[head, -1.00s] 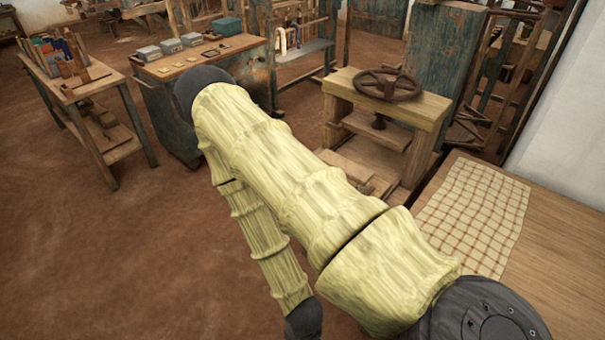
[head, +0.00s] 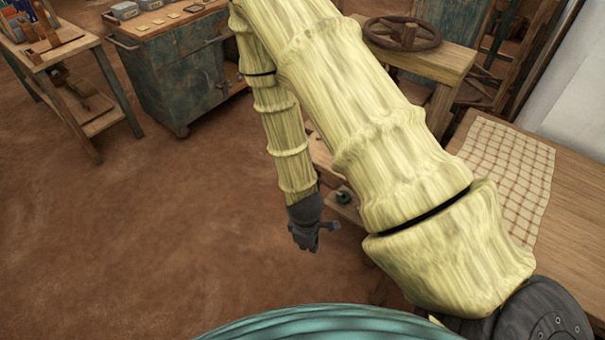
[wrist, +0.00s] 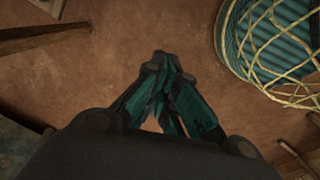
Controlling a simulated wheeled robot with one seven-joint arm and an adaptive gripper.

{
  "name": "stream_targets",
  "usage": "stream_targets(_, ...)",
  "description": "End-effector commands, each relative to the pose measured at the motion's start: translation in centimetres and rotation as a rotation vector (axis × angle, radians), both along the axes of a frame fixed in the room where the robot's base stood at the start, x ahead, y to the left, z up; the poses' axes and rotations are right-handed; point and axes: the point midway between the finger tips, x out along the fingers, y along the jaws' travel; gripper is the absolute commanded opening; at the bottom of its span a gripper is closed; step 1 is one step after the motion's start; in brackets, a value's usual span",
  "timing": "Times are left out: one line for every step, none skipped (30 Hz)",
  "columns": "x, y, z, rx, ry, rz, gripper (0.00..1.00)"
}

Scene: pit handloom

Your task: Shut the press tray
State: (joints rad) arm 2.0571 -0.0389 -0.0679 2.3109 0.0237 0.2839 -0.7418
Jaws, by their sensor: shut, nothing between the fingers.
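The wooden press with a dark handwheel (head: 402,33) stands at the upper right in the head view, largely covered by my arm. Left of my arm, low down, a small piece of wood with a dark green round knob (head: 344,197) shows; it may be the front of the press tray, but how far it is out I cannot tell. My gripper (head: 313,243) hangs over the brown floor, left of and below this knob, apart from it. In the wrist view my gripper (wrist: 166,62) has its fingers together, empty, with bare floor beyond.
A table with a checked cloth (head: 508,165) stands at the right. A worn green cabinet (head: 180,75) and a side table (head: 62,50) stand at the back left. The floor (head: 150,230) at left is clear. Wooden parts (wrist: 298,160) show at the wrist view's lower right.

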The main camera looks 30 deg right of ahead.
Motion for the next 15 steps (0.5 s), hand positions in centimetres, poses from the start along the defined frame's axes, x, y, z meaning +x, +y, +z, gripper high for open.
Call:
stream_targets(2.1, -0.4, -0.3, -0.014, -0.007, 0.075, 0.00)
stream_targets(3.1, -0.6, -0.1, -0.023, -0.004, 0.122, 0.00)
stream_targets(4.4, -0.9, 0.4, -0.033, 0.000, 0.184, 0.00)
stream_targets(5.4, -1.1, 0.8, -0.042, 0.002, 0.231, 0.00)
stream_targets(6.3, -1.3, 1.2, -0.049, 0.005, 0.277, 0.00)
stream_targets(7.4, -1.5, 1.8, -0.060, 0.010, 0.339, 0.00)
stream_targets(8.3, -1.8, 2.3, -0.069, 0.014, 0.384, 0.00)
stream_targets(9.2, -2.0, 2.8, -0.077, 0.018, 0.429, 0.00)
stream_targets(10.3, -2.2, 3.6, -0.088, 0.024, 0.488, 0.00)
stream_targets(11.1, -2.4, 4.2, -0.095, 0.029, 0.533, 0.00)
stream_targets(11.9, -2.5, 4.8, -0.103, 0.034, 0.578, 0.00)
stream_targets(12.9, -2.7, 5.7, -0.113, 0.041, 0.639, 0.00)
stream_targets(13.6, -2.9, 6.3, -0.121, 0.046, 0.682, 0.00)
stream_targets(14.3, -3.1, 7.1, -0.128, 0.052, 0.727, 0.00)
stream_targets(15.1, -3.3, 8.1, -0.139, 0.059, 0.784, 0.00)
